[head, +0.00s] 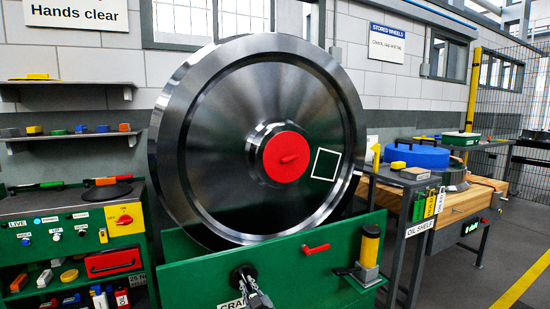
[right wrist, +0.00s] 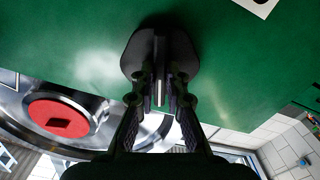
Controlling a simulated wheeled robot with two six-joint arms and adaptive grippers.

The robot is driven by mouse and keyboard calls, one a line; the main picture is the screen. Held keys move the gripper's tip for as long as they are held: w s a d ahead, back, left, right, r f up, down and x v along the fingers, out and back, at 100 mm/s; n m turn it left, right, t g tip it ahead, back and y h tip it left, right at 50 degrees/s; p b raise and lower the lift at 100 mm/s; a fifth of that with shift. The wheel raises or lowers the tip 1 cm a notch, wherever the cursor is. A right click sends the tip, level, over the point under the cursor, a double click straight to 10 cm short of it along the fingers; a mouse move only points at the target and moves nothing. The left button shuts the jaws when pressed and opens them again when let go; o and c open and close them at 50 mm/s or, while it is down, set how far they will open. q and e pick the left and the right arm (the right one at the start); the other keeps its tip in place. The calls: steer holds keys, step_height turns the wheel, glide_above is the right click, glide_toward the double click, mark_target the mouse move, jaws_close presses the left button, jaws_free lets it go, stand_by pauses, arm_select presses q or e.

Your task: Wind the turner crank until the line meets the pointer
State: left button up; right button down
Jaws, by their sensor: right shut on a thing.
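The large steel rail wheel (head: 215,150) stands upright in the green turner (head: 205,272). It has a red hub cap (head: 288,157) and a white square outline (head: 324,164) on its face. The black turner crank (head: 243,275) is on the turner's front panel, above a partly covered label. My right gripper (head: 252,287) is at the crank. In the right wrist view, the right gripper (right wrist: 160,98) is shut on the crank's grip, in front of a dark rounded part (right wrist: 143,52). I cannot clearly make out the line or the pointer. My left gripper is out of view.
A control bench (head: 65,228) with a red toolbox (head: 113,262) stands left. The oil shelf (head: 421,228) and a wooden bench (head: 465,205) stand right. Clear floor lies at the far right.

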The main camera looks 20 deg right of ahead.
steer(key=m, duration=0.3)
steer(key=shift+p, duration=0.35)
steer(key=shift+f+m, duration=0.1)
steer(key=shift+m, duration=0.6)
steer(key=m, duration=0.3)
steer(key=c, duration=1.2)
jaws_free()
steer(key=shift+m, duration=0.3)
